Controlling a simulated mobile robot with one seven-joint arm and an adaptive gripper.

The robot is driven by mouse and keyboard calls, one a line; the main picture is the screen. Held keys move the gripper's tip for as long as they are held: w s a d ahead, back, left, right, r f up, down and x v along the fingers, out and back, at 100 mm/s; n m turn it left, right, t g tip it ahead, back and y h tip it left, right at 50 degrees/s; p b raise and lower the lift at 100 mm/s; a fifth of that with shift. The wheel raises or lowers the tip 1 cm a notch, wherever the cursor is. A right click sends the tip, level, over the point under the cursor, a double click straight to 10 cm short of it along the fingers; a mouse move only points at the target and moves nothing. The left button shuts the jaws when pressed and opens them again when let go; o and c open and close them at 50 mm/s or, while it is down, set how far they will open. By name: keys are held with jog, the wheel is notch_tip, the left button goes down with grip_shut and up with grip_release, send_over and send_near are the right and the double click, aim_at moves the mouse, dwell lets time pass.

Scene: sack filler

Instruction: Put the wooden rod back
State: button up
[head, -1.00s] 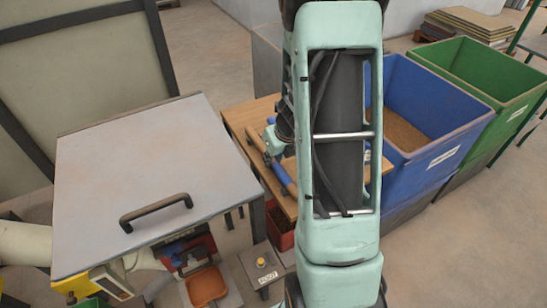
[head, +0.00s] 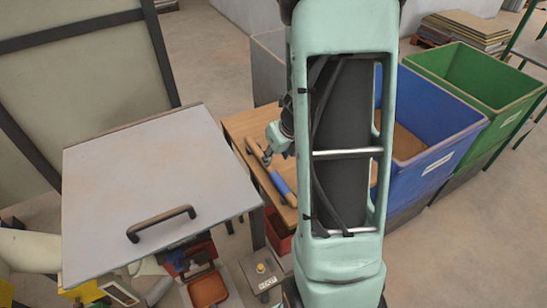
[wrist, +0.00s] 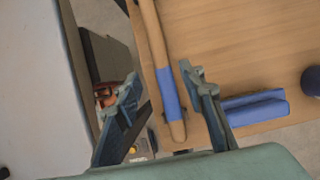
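The wooden rod (wrist: 153,35) has a blue band and lies along the left edge of the wooden table (wrist: 240,40). It also shows in the head view (head: 280,184), just left of my arm. My gripper (wrist: 163,83) is open and empty above the rod. In the wrist view the blue-banded part of the rod appears between the two fingertips, nearer the right one. I cannot tell how much height is left between them. In the head view my gripper (head: 279,142) is small and partly hidden behind my arm.
A blue block (wrist: 255,107) and a dark round object (wrist: 311,80) are on the table, right of the rod. A grey-lidded machine (head: 160,180) with a black handle stands left of the table. Blue (head: 440,150) and green (head: 480,75) bins stand to the right.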

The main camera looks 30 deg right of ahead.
jog(key=shift+p+v, duration=0.75)
jog(key=shift+v, duration=1.55)
jog(key=shift+w, duration=0.1)
